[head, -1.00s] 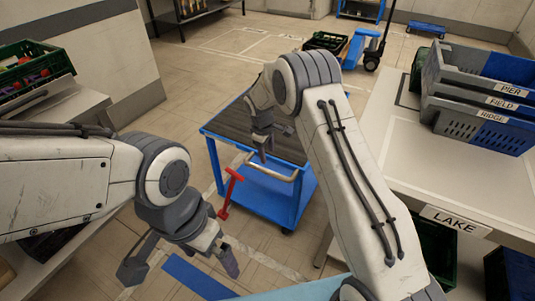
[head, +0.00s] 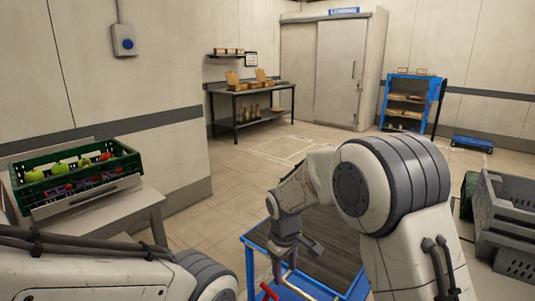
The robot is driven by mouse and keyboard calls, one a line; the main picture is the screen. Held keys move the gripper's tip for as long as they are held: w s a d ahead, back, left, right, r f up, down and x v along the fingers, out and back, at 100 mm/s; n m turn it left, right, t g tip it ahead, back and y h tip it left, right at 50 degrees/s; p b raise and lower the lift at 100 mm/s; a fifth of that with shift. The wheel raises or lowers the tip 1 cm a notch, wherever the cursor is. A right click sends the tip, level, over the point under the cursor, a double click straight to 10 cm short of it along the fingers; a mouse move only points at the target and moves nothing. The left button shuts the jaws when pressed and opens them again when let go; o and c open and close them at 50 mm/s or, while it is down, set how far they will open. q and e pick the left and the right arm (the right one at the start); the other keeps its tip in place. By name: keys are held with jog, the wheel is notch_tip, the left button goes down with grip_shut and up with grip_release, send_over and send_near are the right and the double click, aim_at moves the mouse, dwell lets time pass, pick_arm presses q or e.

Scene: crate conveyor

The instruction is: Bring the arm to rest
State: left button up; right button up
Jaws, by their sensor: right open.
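My right arm rises at the lower right of the head view and bends over toward the middle. Its gripper (head: 296,258) hangs above the blue cart (head: 250,243) with a dark ribbed top. The jaws are open and nothing shows between them. The cart's handle is partly hidden by the gripper and arm. My left arm lies across the lower left corner, and its gripper is below the picture edge.
A green crate (head: 75,172) of fruit stands on a light table (head: 125,215) at left. Grey crates (head: 505,222) are stacked at right. A shelf table (head: 240,115), a sliding door (head: 325,82) and a blue rack (head: 410,100) stand at the back. Open floor lies between.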

jog(key=s+a+r+p, duration=0.35)
jog(key=s+r, duration=0.75)
jog(key=s, duration=0.5)
jog(key=s+d+r+m+p, duration=0.1)
jog(key=s, duration=0.6)
jog(key=s+d+r+g+y+p, duration=0.1)
jog(key=s+d+r+p, duration=0.1)
jog(key=s, duration=0.4)
jog(key=shift+s+d+r+m, duration=0.2)
jog(key=shift+s+r+m, duration=0.05)
jog(key=shift+s+m, duration=0.15)
